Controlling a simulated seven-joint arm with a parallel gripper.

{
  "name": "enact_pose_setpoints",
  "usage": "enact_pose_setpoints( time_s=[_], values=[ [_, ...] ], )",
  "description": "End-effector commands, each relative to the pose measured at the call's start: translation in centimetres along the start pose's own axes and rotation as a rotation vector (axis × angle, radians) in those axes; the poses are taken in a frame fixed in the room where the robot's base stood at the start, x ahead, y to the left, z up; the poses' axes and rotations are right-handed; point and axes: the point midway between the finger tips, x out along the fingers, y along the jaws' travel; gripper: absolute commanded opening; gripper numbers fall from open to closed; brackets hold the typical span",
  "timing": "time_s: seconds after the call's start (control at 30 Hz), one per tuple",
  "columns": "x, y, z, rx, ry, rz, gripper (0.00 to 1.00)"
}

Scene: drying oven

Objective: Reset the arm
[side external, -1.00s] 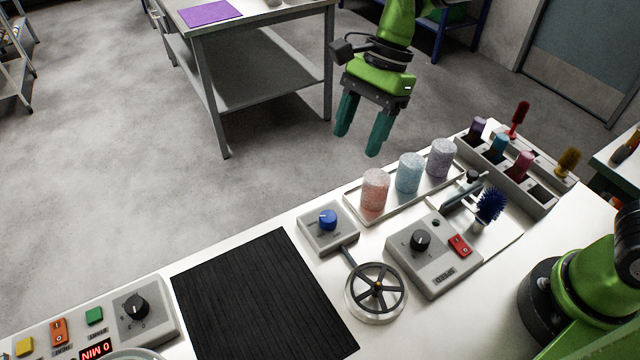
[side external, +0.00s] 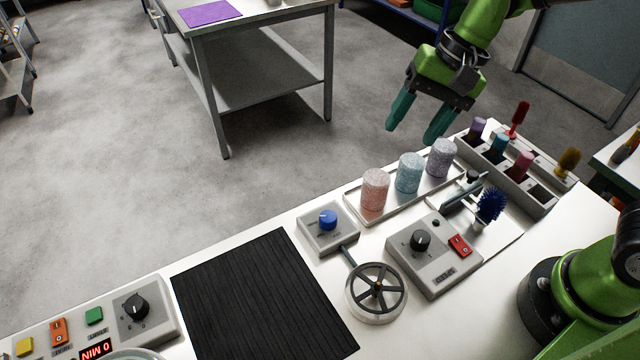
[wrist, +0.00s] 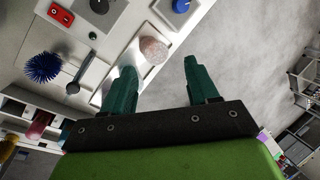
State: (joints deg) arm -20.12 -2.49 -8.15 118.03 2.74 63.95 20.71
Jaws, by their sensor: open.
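My gripper (side external: 411,126) has teal fingers under a green wrist. In the side view it hangs in the air near the bench's back edge, by the tray of jars. Its fingers are apart with nothing between them. In the wrist view the two fingertips (wrist: 160,68) are spread, with the floor and the bench edge beyond. The pink jar (side external: 375,190), the light blue jar (side external: 409,173) and the lilac jar (side external: 441,158) stand upright in a white tray (side external: 390,210), apart from my gripper.
A sectioned rack (side external: 540,208) with bottles and brushes stands at the right. A control box (side external: 432,265) with a black knob, a handwheel (side external: 376,287), a blue-knob box (side external: 322,232) and a black mat (side external: 260,300) occupy the bench. A steel table (side external: 265,75) stands behind. The floor between is clear.

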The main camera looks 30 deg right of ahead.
Motion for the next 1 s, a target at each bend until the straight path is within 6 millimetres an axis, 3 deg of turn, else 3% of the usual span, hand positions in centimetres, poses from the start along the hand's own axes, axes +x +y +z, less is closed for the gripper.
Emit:
enact_pose_setpoints(
  time_s=[0.2,0.4,0.63,1.0],
  values=[
    [-4.4,5.9,1.2,-0.302,0.228,-0.078,0.59],
    [-6.5,9.7,2.2,-0.401,0.413,-0.089,0.59],
    [-8.3,10.7,2.3,-0.371,0.500,-0.110,0.59],
    [-8.3,10.7,2.2,-0.365,0.499,-0.110,0.59]
  ],
)
